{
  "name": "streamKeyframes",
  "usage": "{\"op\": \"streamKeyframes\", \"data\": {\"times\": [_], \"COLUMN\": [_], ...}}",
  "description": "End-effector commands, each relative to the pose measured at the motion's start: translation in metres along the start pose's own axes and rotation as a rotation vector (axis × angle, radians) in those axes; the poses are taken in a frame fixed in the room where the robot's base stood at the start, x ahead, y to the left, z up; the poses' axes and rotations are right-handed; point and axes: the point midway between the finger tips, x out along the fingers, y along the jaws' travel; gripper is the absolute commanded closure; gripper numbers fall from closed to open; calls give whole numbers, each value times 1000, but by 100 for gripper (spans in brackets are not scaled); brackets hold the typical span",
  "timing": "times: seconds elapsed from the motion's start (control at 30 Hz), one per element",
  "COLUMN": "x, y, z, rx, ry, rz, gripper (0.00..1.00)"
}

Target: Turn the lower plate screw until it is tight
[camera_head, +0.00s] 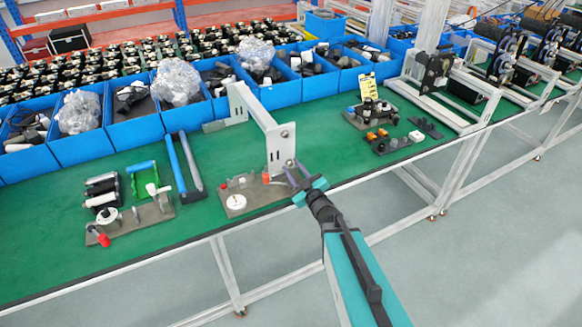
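A grey upright metal plate (277,153) stands at the front end of a bracket on the green bench. A round upper screw (284,133) shows near its top right. The lower plate screw (290,163) shows small near the plate's lower right edge. My gripper (293,170) reaches in from the front right, with two dark purple fingers apart and their tips right at the lower screw. At this size I cannot tell whether the fingers touch or grip the screw, or how far it is screwed in.
A base board with a white round dial (236,202) lies left of the plate. Blue and grey bars (184,167) and a fixture board (140,222) stand farther left. Blue bins (135,131) line the back. A small fixture (371,112) stands to the right. The bench's front edge runs below my gripper.

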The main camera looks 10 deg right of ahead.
Motion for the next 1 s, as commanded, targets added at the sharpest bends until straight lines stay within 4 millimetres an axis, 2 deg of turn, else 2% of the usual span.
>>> {"op": "streamKeyframes", "data": {"times": [0.2, 0.4, 0.67, 1.0], "x": [0, 0, 0, 1], "y": [0, 0, 0, 2], "z": [0, 0, -1, -1], "rx": [0, 0, 41, 292], "ry": [0, 0, -1, -3], "rz": [0, 0, -1, 0], "gripper": [70, 100, 100, 100]}}
